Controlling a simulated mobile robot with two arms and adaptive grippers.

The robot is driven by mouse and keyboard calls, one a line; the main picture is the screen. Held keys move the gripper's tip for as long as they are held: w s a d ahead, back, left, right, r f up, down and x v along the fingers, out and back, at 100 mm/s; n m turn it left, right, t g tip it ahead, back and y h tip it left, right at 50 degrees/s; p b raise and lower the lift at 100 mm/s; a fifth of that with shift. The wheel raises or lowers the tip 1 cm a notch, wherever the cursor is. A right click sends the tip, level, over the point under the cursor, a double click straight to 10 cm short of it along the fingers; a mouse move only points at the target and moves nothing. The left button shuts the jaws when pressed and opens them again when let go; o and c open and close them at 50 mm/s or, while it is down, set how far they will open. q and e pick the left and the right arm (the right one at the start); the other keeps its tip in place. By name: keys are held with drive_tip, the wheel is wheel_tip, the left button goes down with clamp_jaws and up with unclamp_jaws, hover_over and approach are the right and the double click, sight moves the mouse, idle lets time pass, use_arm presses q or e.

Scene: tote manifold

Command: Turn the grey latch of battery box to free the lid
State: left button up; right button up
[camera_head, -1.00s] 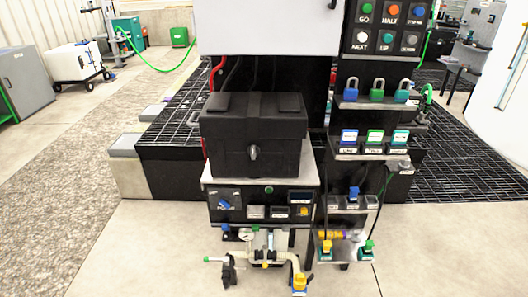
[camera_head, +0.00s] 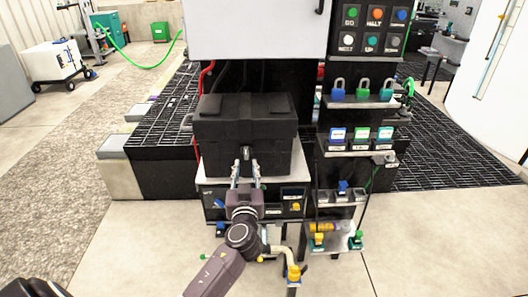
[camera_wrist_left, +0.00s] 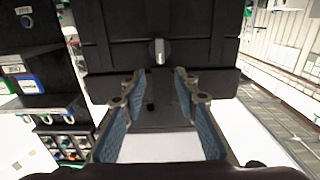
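The black battery box (camera_head: 235,145) stands on a white-topped stand, its lid (camera_head: 240,105) closed. The small grey latch (camera_head: 247,153) is on the middle of its front, and it also shows in the left wrist view (camera_wrist_left: 159,52). My left gripper (camera_head: 246,172) is in front of the box, just below the latch in the head view. In the left wrist view its two fingers (camera_wrist_left: 157,84) are spread, with nothing between them. The latch lies beyond the tips, roughly centred between them; contact does not show. My right gripper is not in view.
A rack right of the box holds several padlocks (camera_head: 363,95) and labelled blocks (camera_head: 361,135). A control panel (camera_head: 292,200) and pipes (camera_head: 280,252) are below the box. A white cabinet (camera_head: 255,30) hangs above and behind.

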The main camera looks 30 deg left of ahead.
sight(246, 150)
use_arm(q)
drive_tip(key=p+x, duration=0.1)
drive_tip(key=x, duration=0.5)
drive_tip(key=shift+w+a+r, duration=0.1)
drive_tip(key=shift+w, duration=0.05)
drive_tip(key=shift+w+a+p, duration=0.35)
drive_tip(key=shift+w, duration=0.25)
clamp_jaws()
